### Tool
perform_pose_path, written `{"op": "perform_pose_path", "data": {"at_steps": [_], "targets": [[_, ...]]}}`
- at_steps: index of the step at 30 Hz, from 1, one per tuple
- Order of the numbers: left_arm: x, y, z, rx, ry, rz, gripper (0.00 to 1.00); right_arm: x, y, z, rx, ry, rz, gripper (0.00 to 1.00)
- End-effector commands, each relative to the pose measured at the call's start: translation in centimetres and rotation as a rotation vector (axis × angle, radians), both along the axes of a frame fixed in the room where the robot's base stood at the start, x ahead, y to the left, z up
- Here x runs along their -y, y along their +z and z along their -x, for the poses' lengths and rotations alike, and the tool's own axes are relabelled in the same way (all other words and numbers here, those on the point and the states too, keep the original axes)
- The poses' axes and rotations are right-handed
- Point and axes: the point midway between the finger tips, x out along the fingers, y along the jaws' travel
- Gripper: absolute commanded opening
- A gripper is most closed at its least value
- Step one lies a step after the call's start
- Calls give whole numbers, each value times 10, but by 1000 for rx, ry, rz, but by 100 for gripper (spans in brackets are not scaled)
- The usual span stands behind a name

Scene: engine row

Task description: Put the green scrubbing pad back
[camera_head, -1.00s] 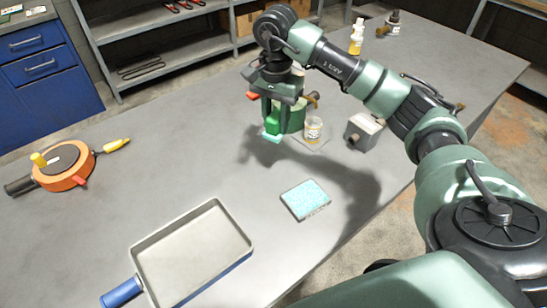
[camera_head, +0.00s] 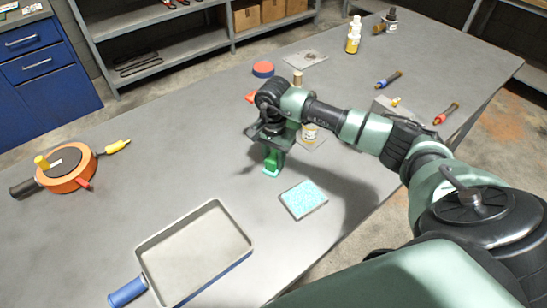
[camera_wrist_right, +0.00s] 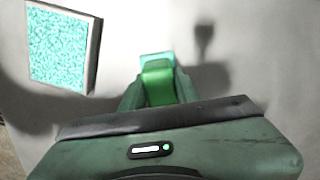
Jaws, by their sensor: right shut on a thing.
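My right gripper (camera_head: 272,163) is shut on the green scrubbing pad (camera_head: 271,171), a green grip with a pale teal underside. The pad is upright and low over the bench; I cannot tell whether it touches. In the right wrist view the pad (camera_wrist_right: 157,82) sits between the fingers of my right gripper (camera_wrist_right: 158,88). A shallow square tray with a speckled teal surface (camera_head: 303,199) lies just right of and nearer than the gripper. In the wrist view this teal tray (camera_wrist_right: 60,42) is at the upper left, apart from the pad. My left gripper is out of view.
A grey pan with a blue handle (camera_head: 195,255) lies at the near left. An orange round tool (camera_head: 66,168) is at the far left. Small bottles (camera_head: 353,36) and brushes (camera_head: 390,80) stand or lie toward the back right.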

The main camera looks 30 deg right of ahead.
Motion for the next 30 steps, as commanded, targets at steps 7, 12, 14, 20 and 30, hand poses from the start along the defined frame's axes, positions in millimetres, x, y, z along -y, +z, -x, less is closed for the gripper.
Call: {"op": "perform_pose_path", "data": {"at_steps": [7, 12, 14, 20, 30], "targets": [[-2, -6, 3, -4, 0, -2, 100, 0, -4, 0, 1, 0, 0, 0], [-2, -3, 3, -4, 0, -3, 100, 0, -2, 0, 0, 0, 0, 52], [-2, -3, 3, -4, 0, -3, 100, 0, -2, 0, 0, 0, 0, 52], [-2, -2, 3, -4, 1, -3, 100, 0, 0, 0, 0, 0, 0, 52], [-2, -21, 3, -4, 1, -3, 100, 1, 50, -2, 8, 2, 2, 52]]}}
